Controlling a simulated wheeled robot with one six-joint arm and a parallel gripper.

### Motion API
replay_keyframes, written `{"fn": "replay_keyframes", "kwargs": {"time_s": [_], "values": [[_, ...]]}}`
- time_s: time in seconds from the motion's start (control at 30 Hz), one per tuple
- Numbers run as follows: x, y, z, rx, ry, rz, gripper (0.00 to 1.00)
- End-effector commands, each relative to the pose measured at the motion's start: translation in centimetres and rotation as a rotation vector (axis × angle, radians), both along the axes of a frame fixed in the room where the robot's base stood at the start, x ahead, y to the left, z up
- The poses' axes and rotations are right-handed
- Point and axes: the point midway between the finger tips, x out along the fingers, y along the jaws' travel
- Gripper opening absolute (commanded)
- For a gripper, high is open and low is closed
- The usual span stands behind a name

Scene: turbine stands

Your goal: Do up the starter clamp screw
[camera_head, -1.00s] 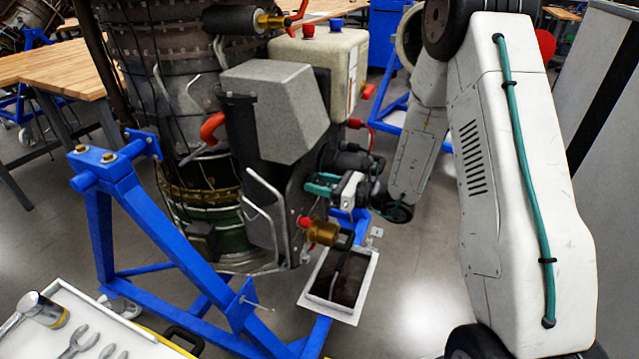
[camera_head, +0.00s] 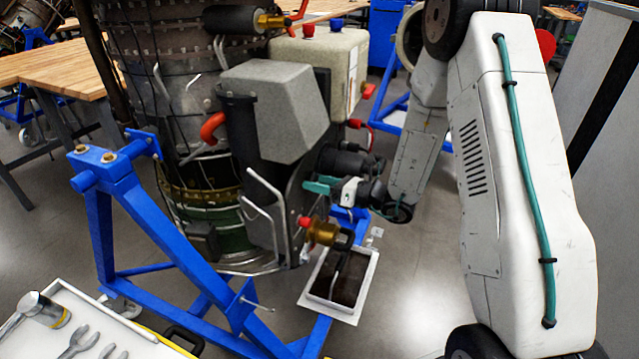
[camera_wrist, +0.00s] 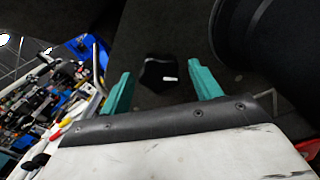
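The starter (camera_head: 343,162) is a dark cylinder on the right side of the engine, just above my gripper. In the wrist view a large dark round body (camera_wrist: 282,38), probably the starter, fills the upper right. A small black lobed knob (camera_wrist: 158,71) with a white mark lies ahead between my fingers; it looks like the clamp screw's head. My gripper (camera_head: 318,186) is beside the engine with its teal fingers pointing at it. In the wrist view my gripper (camera_wrist: 161,84) is open, with a finger on either side of the knob and visible gaps. The knob is not distinguishable in the head view.
A grey box-shaped unit (camera_head: 275,110) and bent metal tubes stand left of my gripper. A brass fitting with a red cap (camera_head: 322,232) sits just below it. A blue stand (camera_head: 165,225) holds the engine. A drip tray (camera_head: 352,306) lies on the floor. A tool tray (camera_head: 105,325) is at lower left.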

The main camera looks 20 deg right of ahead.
Motion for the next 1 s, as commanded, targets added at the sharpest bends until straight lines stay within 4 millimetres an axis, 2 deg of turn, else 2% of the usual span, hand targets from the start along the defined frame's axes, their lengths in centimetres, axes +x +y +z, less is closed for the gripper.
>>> {"fn": "replay_keyframes", "kwargs": {"time_s": [0.23, 0.63, 1.0], "values": [[-0.5, -0.7, 0.0, 0.000, 0.000, -0.003, 0.63], [-4.4, -5.4, 0.0, 0.000, 0.000, -0.003, 0.63], [-5.0, -6.0, 0.0, 0.000, 0.000, 0.000, 0.63]]}}
